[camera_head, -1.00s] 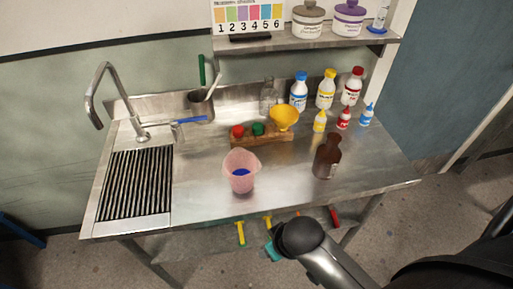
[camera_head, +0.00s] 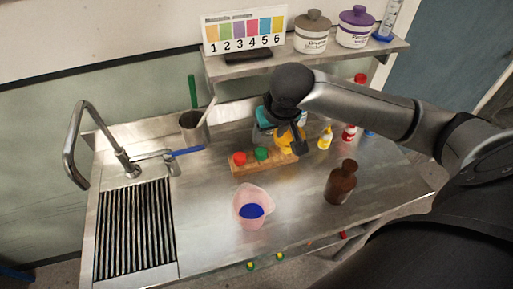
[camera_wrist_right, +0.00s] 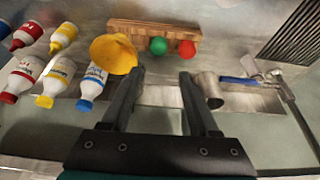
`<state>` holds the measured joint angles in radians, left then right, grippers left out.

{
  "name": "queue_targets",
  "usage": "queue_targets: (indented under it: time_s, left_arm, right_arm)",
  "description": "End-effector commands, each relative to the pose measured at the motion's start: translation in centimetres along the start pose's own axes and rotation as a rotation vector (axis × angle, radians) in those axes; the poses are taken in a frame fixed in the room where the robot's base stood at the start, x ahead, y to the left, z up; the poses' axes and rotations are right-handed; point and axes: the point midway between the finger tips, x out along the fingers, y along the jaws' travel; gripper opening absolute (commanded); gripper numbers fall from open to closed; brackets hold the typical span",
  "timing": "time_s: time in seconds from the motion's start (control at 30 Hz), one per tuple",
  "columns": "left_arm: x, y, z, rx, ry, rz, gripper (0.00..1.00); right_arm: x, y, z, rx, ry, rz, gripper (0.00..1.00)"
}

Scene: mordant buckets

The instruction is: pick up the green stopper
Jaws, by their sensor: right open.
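The green stopper (camera_head: 261,154) sits in a wooden block (camera_head: 250,170) on the steel counter, between a red stopper (camera_head: 240,158) and a yellow funnel (camera_head: 284,145). The right wrist view shows the green stopper (camera_wrist_right: 158,46) in the wooden block (camera_wrist_right: 135,33), beyond the fingertips and between their lines. My right gripper (camera_head: 290,138) is over the back of the counter near the funnel, which it partly hides. Its fingers (camera_wrist_right: 162,73) are apart with nothing between them, clear of the stopper. My left gripper is not in view.
A pink beaker (camera_head: 252,208) with blue contents and a brown bottle (camera_head: 341,182) stand in front. Several small bottles (camera_wrist_right: 62,75) stand beside the funnel. A metal cup (camera_wrist_right: 208,88) and tap (camera_head: 100,140) are on the other side. A shelf (camera_head: 240,68) is above.

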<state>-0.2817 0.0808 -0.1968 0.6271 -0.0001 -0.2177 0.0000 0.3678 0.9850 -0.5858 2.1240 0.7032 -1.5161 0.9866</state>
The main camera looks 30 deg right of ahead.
Motion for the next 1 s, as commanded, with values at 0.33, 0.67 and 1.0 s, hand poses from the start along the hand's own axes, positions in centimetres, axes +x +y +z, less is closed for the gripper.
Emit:
queue_targets:
  time_s: [0.33,0.67,1.0]
  left_arm:
    - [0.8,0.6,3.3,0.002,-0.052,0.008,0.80]
    - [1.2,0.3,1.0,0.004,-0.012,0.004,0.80]
    - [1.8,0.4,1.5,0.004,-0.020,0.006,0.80]
  right_arm:
    - [6.8,0.0,0.0,-0.001,0.001,0.000,0.61]
    - [9.1,0.0,0.0,-0.003,0.002,-0.001,0.61]
    - [13.1,0.3,-0.1,-0.003,0.001,-0.001,0.61]
